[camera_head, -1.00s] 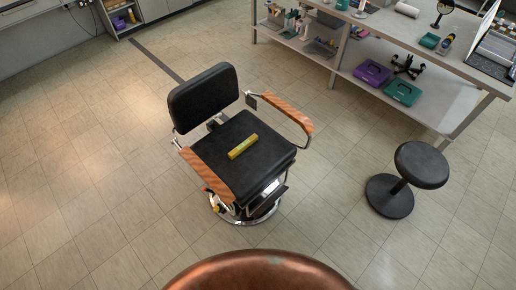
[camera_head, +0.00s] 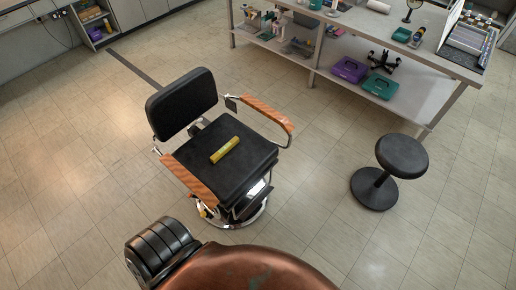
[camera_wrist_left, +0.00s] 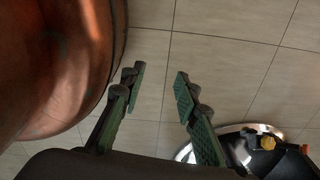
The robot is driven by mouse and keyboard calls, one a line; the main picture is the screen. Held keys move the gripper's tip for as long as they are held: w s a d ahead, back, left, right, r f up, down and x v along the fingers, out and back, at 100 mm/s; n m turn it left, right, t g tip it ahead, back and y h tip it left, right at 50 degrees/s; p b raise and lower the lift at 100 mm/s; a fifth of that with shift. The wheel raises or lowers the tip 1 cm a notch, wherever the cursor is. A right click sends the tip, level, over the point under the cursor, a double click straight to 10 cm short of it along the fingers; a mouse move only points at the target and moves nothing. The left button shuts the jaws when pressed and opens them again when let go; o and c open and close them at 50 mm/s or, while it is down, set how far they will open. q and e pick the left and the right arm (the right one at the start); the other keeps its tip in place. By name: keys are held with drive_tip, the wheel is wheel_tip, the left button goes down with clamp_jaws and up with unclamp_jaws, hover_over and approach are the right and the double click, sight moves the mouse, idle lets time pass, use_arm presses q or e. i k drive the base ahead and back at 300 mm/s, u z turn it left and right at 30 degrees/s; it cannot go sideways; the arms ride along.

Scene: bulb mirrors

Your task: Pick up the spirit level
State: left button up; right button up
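The spirit level (camera_head: 225,150) is a short yellow bar lying on the black seat (camera_head: 236,167) of the barber chair in the head view. Nothing touches it but the seat. My left gripper (camera_wrist_left: 158,85) shows in the left wrist view with its two green-padded fingers apart and only floor tiles between them. It is well away from the spirit level, which is not in the wrist view. In the head view a black ribbed part of my arm shows at the bottom left, but no fingers. My right gripper is in neither view.
The chair has wooden armrests (camera_head: 189,179) on both sides and a black backrest (camera_head: 181,104). A black stool (camera_head: 402,157) stands to the right. A workbench (camera_head: 448,59) with purple and teal cases runs behind. The floor in front of the chair is clear.

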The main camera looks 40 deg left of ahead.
sight(217, 156)
drive_tip(key=z, duration=0.05)
drive_tip(key=i, duration=2.15)
drive_tip(key=u, duration=4.05)
